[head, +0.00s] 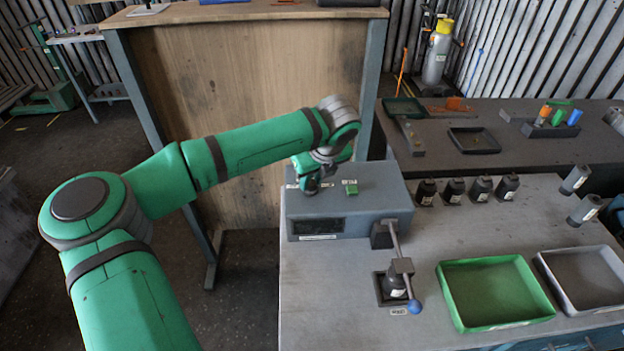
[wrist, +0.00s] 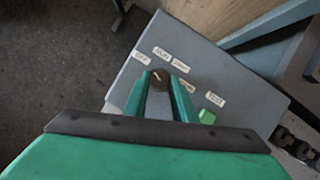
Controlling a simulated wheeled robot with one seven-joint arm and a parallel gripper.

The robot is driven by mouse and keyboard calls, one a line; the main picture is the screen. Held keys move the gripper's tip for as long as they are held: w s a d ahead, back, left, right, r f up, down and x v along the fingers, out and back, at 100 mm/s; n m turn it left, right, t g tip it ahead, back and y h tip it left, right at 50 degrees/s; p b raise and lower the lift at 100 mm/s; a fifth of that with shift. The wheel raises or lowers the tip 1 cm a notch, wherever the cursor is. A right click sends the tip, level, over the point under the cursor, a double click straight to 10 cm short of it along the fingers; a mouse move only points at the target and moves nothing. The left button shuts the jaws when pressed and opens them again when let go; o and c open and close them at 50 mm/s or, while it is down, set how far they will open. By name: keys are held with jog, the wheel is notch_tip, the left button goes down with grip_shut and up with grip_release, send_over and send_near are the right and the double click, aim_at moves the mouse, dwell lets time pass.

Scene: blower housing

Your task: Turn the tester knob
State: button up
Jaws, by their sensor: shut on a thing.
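The tester is a blue-grey box (head: 378,202) at the left end of the grey bench. Its dark round knob (wrist: 159,77) shows in the wrist view between my two green fingertips, with a light pointer mark on top. Labels around it include OFF and others too small to read surely. My gripper (head: 311,185) is over the left part of the box top, shut on the knob; in the wrist view my gripper (wrist: 160,84) points down at it. In the head view my gripper hides the knob. A green button (head: 351,189) sits to the right, near a TEST label.
A lever with a blue ball end (head: 413,306) stands in front of the tester, above a dark part in a holder (head: 392,289). Several black parts (head: 453,191) stand behind. A green tray (head: 497,291) and a grey tray (head: 585,279) lie at right. A wooden panel (head: 240,110) rises behind my arm.

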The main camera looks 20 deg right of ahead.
jog(key=shift+s+f, duration=0.1)
jog(key=o, duration=1)
jog(key=v, duration=1.1)
